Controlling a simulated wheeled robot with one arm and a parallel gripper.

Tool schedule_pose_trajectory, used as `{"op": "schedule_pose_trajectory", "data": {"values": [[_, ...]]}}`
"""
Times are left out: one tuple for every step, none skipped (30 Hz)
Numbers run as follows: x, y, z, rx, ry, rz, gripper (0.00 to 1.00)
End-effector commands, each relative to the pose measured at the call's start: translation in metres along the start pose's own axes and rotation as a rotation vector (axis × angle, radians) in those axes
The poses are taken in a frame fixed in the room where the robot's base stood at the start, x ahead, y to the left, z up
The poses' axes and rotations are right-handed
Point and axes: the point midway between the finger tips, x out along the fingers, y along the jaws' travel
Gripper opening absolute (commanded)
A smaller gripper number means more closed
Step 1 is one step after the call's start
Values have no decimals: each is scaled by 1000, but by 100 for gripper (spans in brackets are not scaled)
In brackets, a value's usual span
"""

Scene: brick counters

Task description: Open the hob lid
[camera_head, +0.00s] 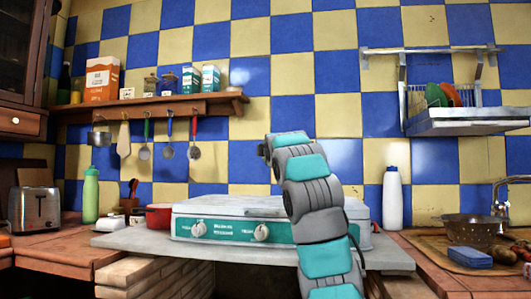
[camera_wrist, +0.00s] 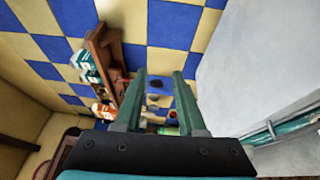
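The hob (camera_head: 215,229) has a teal front panel with knobs and sits on a grey slab. Its pale grey lid (camera_head: 215,207) looks flat and down in the head view, though my arm covers its right part. In the wrist view the big pale surface at the right, which looks like the lid (camera_wrist: 262,70), has a teal strip below it. My gripper (camera_wrist: 159,85) is open and empty, with its two green fingers apart. It points along the wall toward the shelf, beside the pale surface. In the head view the fingers are hidden behind my arm, above the hob.
A wooden shelf (camera_head: 150,106) with boxes, jars and hanging utensils is on the tiled wall at left. A red pot (camera_head: 159,217) stands left of the hob, a white bottle (camera_head: 392,198) right of it. A dish rack (camera_head: 465,122) hangs at upper right.

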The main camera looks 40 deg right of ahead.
Motion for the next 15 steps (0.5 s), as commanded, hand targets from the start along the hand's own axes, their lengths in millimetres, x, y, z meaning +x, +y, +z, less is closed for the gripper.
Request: {"op": "schedule_pose_trajectory", "data": {"values": [[-4, -1, 0, -1, 1, 2, 39], [-7, -1, 0, 0, 1, 1, 39], [-11, -1, 0, -1, 0, 2, 39], [-15, -1, 0, -1, 0, 3, 39], [-19, -1, 0, -2, 0, 4, 39], [-24, 0, -1, -2, 0, 5, 39], [-28, 0, -1, -2, 1, 3, 39], [-31, 0, 0, -1, 0, 3, 39], [-35, 0, 0, 0, 0, 3, 39], [-38, 0, 0, 0, 0, 4, 39], [-42, 0, 0, 0, 0, 4, 39], [-45, -1, 0, 0, -1, 2, 39], [-50, -3, 1, 0, -2, 2, 39], [-54, -3, 0, 0, -2, 2, 39], [-59, -3, 0, -1, -2, 3, 39]]}}
